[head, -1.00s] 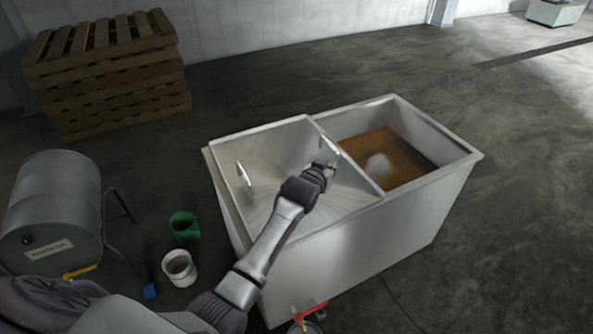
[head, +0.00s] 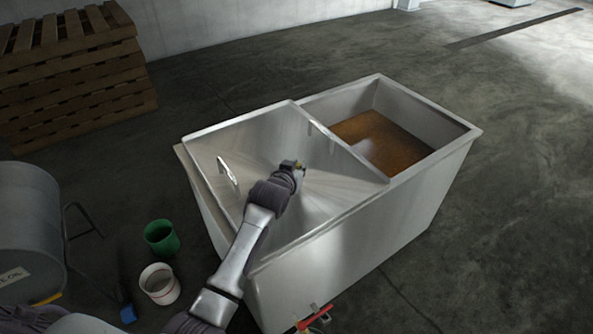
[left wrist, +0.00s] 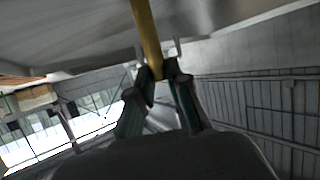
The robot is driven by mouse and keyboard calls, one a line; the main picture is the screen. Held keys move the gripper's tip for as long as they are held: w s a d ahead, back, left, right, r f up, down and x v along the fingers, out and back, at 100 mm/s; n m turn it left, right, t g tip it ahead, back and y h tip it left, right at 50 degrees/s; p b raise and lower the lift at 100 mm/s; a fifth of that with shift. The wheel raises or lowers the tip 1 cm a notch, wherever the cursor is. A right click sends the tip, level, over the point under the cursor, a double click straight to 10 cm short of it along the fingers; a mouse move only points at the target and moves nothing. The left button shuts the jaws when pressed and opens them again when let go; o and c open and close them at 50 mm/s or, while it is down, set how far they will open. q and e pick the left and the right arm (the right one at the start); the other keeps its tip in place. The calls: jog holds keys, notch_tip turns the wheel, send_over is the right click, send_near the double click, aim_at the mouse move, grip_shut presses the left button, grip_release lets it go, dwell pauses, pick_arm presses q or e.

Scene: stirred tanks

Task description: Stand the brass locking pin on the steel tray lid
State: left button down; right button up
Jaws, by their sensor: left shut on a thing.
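The steel tray lid (head: 262,140) lies over the left part of a steel tank, with an upright handle near its left edge. My left gripper (head: 297,166) is over the middle of the lid, shut on the brass locking pin (head: 300,164). Only a small yellowish bit of the pin shows in the head view. In the left wrist view the pin (left wrist: 147,35) is a long brass bar between the fingers of my left gripper (left wrist: 158,78). I cannot tell whether the pin touches the lid. My right gripper is not in view.
The tank's open right part holds brown contents (head: 385,140). A red-handled valve (head: 315,318) sticks out at the tank's front. A green bucket (head: 161,238), a white bucket (head: 159,284) and a grey drum (head: 28,225) stand at left. Pallets (head: 75,80) are stacked behind.

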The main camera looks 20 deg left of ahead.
pick_arm(q)
jog(key=shift+s+d+r, duration=0.1)
jog(key=shift+s, duration=0.05)
jog(key=c, duration=1.1)
grip_release()
jog(key=shift+f, duration=0.2)
jog(key=shift+r, duration=0.2)
jog(key=shift+s+r, duration=0.1)
jog(key=p+v, duration=0.1)
jog(key=v, duration=1)
jog(key=shift+s+r, duration=0.2)
jog(key=shift+s, duration=0.1)
jog(key=shift+f, duration=0.1)
